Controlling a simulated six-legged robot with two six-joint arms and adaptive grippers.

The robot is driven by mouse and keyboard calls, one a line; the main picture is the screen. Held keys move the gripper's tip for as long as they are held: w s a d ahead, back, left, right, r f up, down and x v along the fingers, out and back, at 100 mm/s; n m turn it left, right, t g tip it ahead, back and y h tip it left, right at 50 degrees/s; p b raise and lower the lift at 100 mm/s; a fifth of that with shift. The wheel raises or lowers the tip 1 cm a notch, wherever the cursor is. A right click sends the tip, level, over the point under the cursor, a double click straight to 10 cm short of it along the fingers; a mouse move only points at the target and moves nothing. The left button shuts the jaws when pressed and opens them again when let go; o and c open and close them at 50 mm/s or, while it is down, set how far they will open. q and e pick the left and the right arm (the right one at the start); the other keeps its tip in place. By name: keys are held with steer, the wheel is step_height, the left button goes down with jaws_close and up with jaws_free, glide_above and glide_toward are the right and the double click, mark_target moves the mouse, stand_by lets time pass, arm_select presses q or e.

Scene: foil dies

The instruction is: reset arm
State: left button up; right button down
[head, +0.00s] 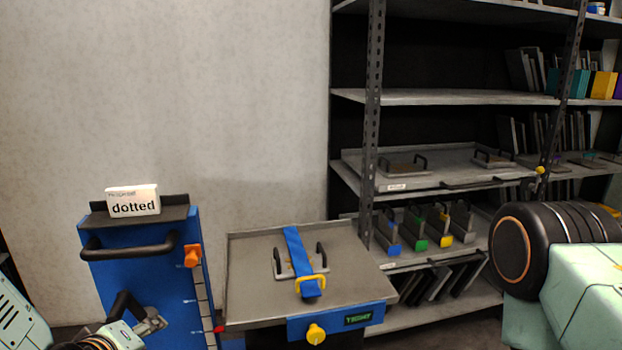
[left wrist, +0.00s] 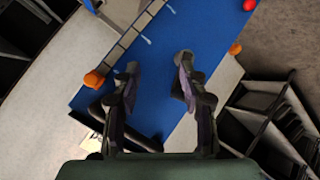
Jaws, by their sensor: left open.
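My left gripper (head: 140,312) is low at the left in the head view, in front of the blue panel (head: 150,255). In the left wrist view the left gripper (left wrist: 157,66) has its two dark fingers spread apart with nothing between them, over the blue surface (left wrist: 165,35). Part of my right arm shows at the right edge of the head view, but its gripper is out of the picture.
The blue unit has a black handle (head: 130,246), an orange knob (head: 192,256) and a "dotted" card (head: 133,200). Beside it, a grey table (head: 250,296) bears a handled plate (head: 283,262) under a blue strap (head: 296,249). Shelves (head: 430,97) stand right.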

arm_select(q)
steer(key=s+d+f+m+g, duration=0.3)
steer(key=s+f+m+g, duration=0.2)
steer(key=s+f, duration=0.6)
steer(key=s+d+f+m+g, duration=0.2)
steer(key=s+f+m+g, duration=0.2)
steer(key=s+f, duration=0.7)
steer(key=s+g, duration=0.2)
steer(key=s, duration=0.5)
steer(key=shift+s+d+m+h, duration=0.2)
steer(key=shift+d+m+h, duration=0.1)
steer(key=shift+d+m, duration=0.1)
